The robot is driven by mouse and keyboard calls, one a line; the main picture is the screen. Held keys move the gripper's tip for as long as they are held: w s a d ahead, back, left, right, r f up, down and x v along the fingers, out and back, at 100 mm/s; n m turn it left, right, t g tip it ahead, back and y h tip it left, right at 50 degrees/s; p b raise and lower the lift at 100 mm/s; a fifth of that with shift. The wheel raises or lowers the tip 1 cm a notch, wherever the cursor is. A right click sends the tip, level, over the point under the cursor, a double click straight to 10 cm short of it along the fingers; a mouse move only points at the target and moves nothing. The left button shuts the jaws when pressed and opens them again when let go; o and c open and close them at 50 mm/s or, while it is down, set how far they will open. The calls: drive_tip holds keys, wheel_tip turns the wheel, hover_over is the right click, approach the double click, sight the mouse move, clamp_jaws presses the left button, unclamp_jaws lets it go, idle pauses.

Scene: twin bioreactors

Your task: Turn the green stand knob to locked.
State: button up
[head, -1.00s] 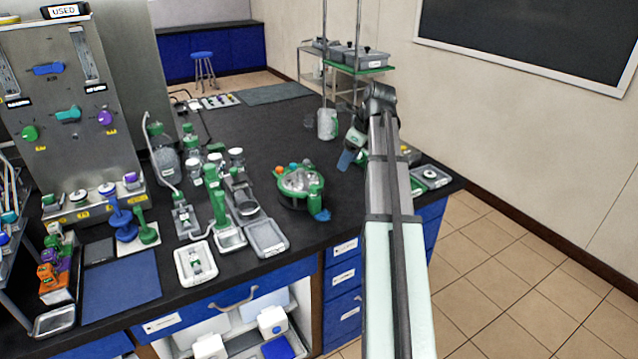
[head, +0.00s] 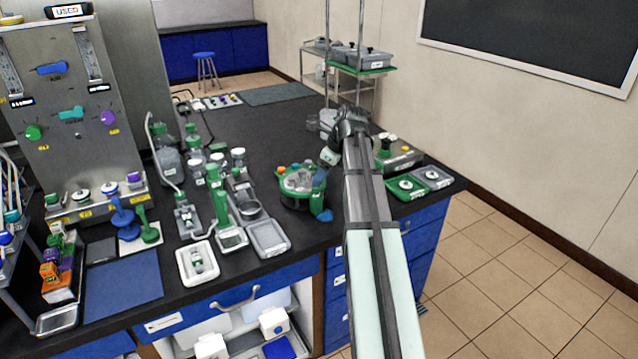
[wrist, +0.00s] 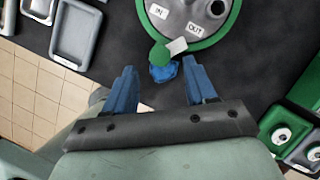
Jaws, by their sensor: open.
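The green stand (head: 290,200) is a round green holder with a grey vessel in it, on the black bench. It also shows at the top of the wrist view (wrist: 218,38), where the vessel lid carries IN and OUT labels. A blue knob (wrist: 163,73) sits at the stand's near side, by a green round part and a small white tag; in the head view the knob (head: 325,215) is low on the stand's right. My gripper (wrist: 160,68) is open, its two blue fingers apart, with the knob between or beyond them in the picture. Contact cannot be told.
Grey trays (head: 268,238) and green-capped bottles stand left of the stand. The bench's front edge is close to the stand. Some bare black bench lies behind it.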

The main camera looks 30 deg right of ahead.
drive_tip(key=shift+x, duration=2)
drive_tip(key=shift+c, duration=0.2)
clamp_jaws()
drive_tip(key=shift+w+n, duration=0.1)
drive_tip(key=shift+n, duration=0.3)
drive_tip(key=n+g+y, duration=0.1)
drive_tip(key=n, duration=0.2)
drive_tip(key=shift+w+d, duration=0.15)
drive_tip(key=shift+d, duration=0.05)
drive_tip(key=shift+n+g+y, duration=0.3)
drive_tip(key=shift+n+g, duration=0.3)
drive_tip(key=shift+n, duration=1.1)
